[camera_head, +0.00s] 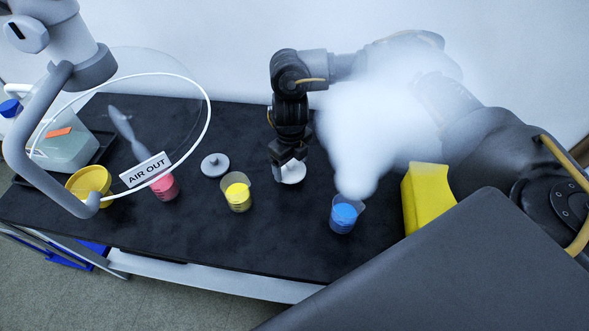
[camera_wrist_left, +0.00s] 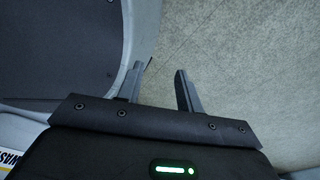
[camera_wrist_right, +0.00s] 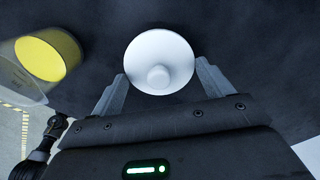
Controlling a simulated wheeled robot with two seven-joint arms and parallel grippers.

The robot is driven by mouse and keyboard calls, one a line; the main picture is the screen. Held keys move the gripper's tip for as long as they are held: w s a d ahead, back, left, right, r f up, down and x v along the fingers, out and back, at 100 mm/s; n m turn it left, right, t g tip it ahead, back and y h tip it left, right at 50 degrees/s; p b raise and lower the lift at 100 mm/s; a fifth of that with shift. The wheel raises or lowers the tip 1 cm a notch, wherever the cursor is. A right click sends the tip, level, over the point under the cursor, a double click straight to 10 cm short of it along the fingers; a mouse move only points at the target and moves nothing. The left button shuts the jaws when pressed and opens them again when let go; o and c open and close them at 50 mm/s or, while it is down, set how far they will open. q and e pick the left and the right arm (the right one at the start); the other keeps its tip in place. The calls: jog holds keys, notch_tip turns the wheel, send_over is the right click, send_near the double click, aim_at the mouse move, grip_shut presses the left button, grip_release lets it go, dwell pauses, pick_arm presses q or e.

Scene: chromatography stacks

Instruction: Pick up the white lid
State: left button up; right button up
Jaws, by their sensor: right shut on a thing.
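The white lid (camera_head: 293,174) is a round disc with a knob, seen at the middle of the black table. In the right wrist view the white lid (camera_wrist_right: 160,48) lies between the two fingertips, with its knob facing the camera. My right gripper (camera_head: 288,160) points down over it and is shut on it; I cannot tell whether the lid is clear of the table. The right wrist view shows this gripper (camera_wrist_right: 162,85) too. My left gripper (camera_wrist_left: 161,78) is open and empty, over the floor beside a dark surface; it is out of the head view.
A yellow-filled beaker (camera_head: 238,196) and a grey lid (camera_head: 215,165) stand left of my right gripper. A blue-filled beaker (camera_head: 344,214) gives off white vapour. A yellow block (camera_head: 427,196) is at right. A clear hood with an AIR OUT sign (camera_head: 145,170) hangs over a pink-filled beaker (camera_head: 166,186).

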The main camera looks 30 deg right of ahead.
jog(key=a+r, duration=0.3)
jog(key=a, duration=0.1)
jog(key=s+a+r+b, duration=0.1)
jog(key=a+r, duration=0.2)
jog(key=a, duration=0.2)
jog(key=s+a+r+b, duration=0.1)
jog(key=a+r, duration=0.1)
jog(key=a, duration=0.2)
jog(key=shift+a+r, duration=0.15)
jog(key=shift+r, duration=0.25)
pick_arm(q)
jog(key=shift+w+a+f, duration=0.25)
jog(key=shift+a+f, duration=0.55)
jog(key=shift+a, duration=0.1)
